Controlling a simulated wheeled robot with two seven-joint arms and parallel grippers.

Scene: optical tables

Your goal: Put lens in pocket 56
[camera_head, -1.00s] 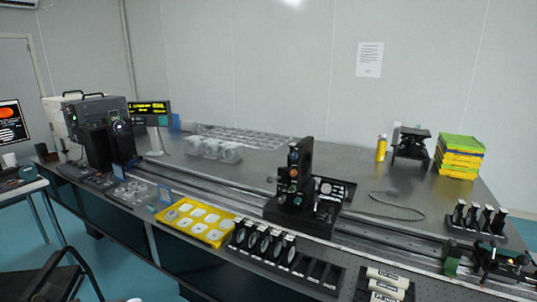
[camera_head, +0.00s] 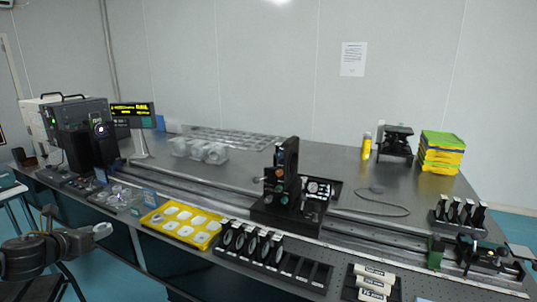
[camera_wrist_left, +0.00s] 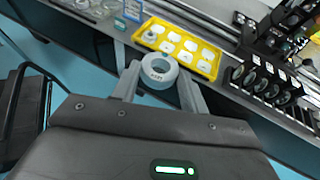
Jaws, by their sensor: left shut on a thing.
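A small round grey ring-shaped lens (camera_head: 102,231) is held up at the lower left of the head view. My left gripper (camera_head: 94,236) is shut on it, in front of the table's front edge and above the floor. In the left wrist view, the lens (camera_wrist_left: 158,72) sits between the two fingertips, with printed marks too small to read. The yellow tray (camera_head: 172,235) with several pale pockets lies on the table's front edge, to the right of the gripper and apart from it. It also shows in the left wrist view (camera_wrist_left: 218,62). Pocket 56 cannot be made out. My right gripper is out of view.
A black rack with round mounted optics (camera_head: 250,246) stands right of the tray, with empty slots at its right end. A flat grid (camera_head: 240,142) lies at the back. A black optical stage (camera_head: 284,185) stands mid-table. A chair (camera_wrist_left: 30,115) is at the left.

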